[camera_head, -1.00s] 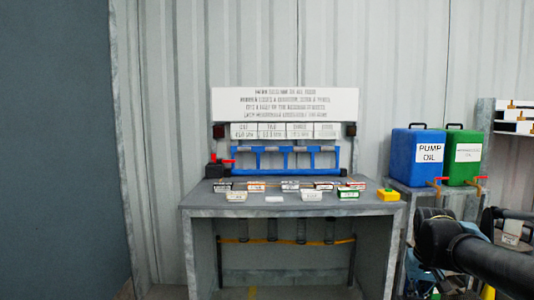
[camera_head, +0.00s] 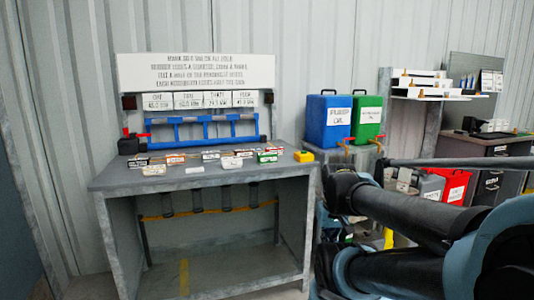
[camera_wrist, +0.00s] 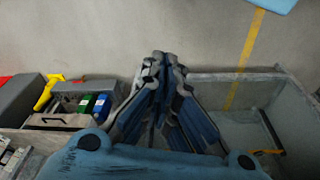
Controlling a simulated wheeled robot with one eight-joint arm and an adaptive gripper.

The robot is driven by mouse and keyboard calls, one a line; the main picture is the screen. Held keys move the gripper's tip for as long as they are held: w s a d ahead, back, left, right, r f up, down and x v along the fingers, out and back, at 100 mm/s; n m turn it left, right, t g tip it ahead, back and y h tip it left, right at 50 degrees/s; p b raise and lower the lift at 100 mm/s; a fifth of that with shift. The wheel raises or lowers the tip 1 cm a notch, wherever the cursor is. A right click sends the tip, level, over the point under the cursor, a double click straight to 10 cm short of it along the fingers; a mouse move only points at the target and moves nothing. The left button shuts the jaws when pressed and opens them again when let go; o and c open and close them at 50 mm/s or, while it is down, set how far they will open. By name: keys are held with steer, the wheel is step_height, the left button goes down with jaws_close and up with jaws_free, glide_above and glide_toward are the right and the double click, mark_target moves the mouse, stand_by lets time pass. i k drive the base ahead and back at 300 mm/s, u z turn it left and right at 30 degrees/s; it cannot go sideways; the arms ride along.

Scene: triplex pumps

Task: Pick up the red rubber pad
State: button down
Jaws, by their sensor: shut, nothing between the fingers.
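I cannot make out a red rubber pad for certain in either view. Several small labelled boxes, some with red on them, lie on the grey workbench (camera_head: 225,180) in the head view, too small to tell apart. My gripper (camera_wrist: 163,64) shows in the wrist view with its blue-grey fingers together and empty, above the pale floor. It touches no object there. In the head view my dark arm fills the lower right, and the gripper itself is not visible.
A blue pump-oil tank (camera_head: 328,125) and a green tank (camera_head: 367,118) stand right of the bench. A red container (camera_head: 456,186) is farther right. A yellow item (camera_head: 303,156) sits at the bench's right edge. The wrist view shows a wooden box (camera_wrist: 60,120) at left.

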mark_target(279, 149)
steer(key=z, duration=0.5)
steer(key=i, duration=1.2)
steer(key=u, duration=0.05)
